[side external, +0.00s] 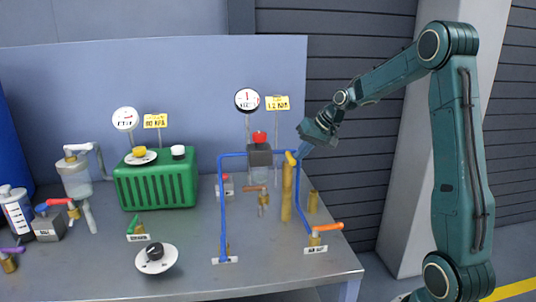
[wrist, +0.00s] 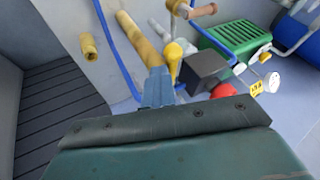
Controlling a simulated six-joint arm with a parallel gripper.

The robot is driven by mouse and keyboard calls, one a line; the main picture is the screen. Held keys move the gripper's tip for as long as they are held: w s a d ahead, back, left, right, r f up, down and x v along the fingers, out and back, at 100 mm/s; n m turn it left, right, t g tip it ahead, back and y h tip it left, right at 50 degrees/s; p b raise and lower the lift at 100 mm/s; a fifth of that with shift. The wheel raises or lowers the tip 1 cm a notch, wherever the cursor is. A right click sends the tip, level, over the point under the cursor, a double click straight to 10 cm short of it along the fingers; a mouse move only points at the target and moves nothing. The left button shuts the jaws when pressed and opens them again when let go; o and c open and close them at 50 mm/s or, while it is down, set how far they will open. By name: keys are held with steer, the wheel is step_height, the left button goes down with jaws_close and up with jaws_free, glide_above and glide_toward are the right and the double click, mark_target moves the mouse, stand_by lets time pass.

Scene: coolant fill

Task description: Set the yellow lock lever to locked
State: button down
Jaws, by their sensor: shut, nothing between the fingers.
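The yellow lock lever (side external: 291,157) sits at the top of the blue pipe frame (side external: 222,200), beside a dark grey block (side external: 260,155) with a red knob. In the wrist view the yellow lever (wrist: 173,52) has a rounded end and stands just right of my fingertips. My gripper (side external: 304,152) is shut and empty, just right of the lever in the side view. In the wrist view my gripper's fingers (wrist: 158,82) point at the top of a tan post (wrist: 138,38). I cannot tell whether they touch the lever or the post.
The tan post (side external: 287,192) stands below the lever. A short brass stub (side external: 313,202) and an orange-handled valve (side external: 325,230) stand to the right. A green box (side external: 157,180) with caps and a black dial (side external: 155,257) are to the left. The table's front middle is clear.

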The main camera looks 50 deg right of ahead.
steer(key=s+d+f+v, duration=0.1)
steer(key=d+v, duration=0.1)
steer(key=v, duration=1)
steer(key=shift+s, duration=0.35)
steer(key=shift+r, duration=0.1)
steer(key=s+a+r+n+g, duration=0.1)
steer(key=s+a+n, duration=0.2)
steer(key=a, duration=1.4)
steer(key=s+a+f+n+h, duration=0.1)
steer(key=s+a+f+n, duration=0.3)
steer(key=s+a, duration=0.5)
steer(key=s+f, duration=0.1)
steer(key=s, duration=0.3)
steer(key=shift+s+a, duration=0.35)
steer(key=shift+a, duration=0.05)
steer(key=c, duration=2.1)
jaws_free()
